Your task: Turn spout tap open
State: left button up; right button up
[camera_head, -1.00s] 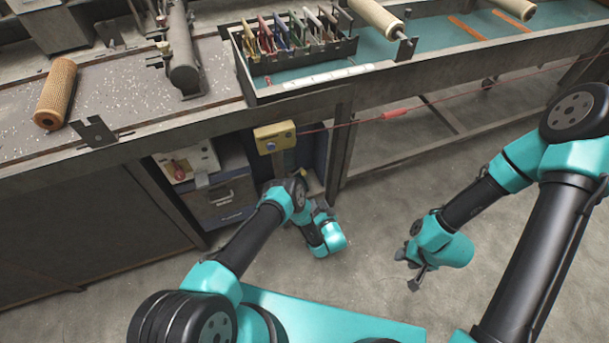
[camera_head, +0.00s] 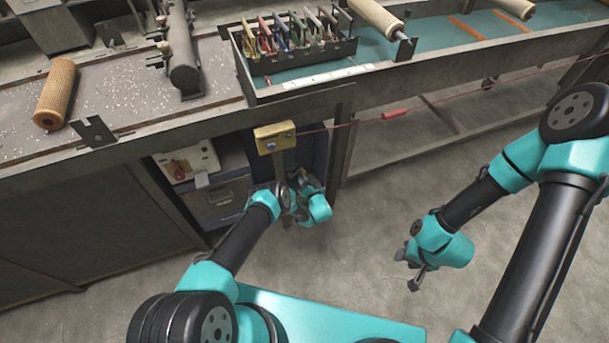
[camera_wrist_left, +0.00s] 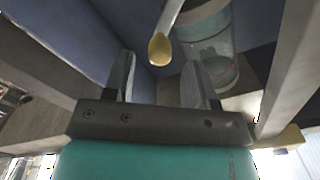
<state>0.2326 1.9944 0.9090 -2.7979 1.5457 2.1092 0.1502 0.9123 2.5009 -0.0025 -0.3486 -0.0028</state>
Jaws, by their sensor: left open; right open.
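In the left wrist view a pale stem with a rounded yellow end (camera_wrist_left: 160,47) hangs between and beyond my fingertips; it may be the tap's handle, but I cannot tell. A clear cylindrical vessel (camera_wrist_left: 215,55) is behind it to the right. My left gripper (camera_wrist_left: 160,65) is open, with one finger on each side of the yellow end and no clear contact. In the head view my left wrist (camera_head: 312,207) is under the bench edge, and its fingers and the tap are hidden. My right gripper (camera_head: 416,279) is open and empty above the floor at right.
A dark blue cabinet (camera_head: 220,195) stands under the bench (camera_head: 190,130). The floor (camera_head: 385,215) between my arms is clear.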

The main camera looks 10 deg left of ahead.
pick_arm(q)
jog(key=shift+x, duration=1.5)
jog(key=shift+c, duration=0.2)
grip_shut()
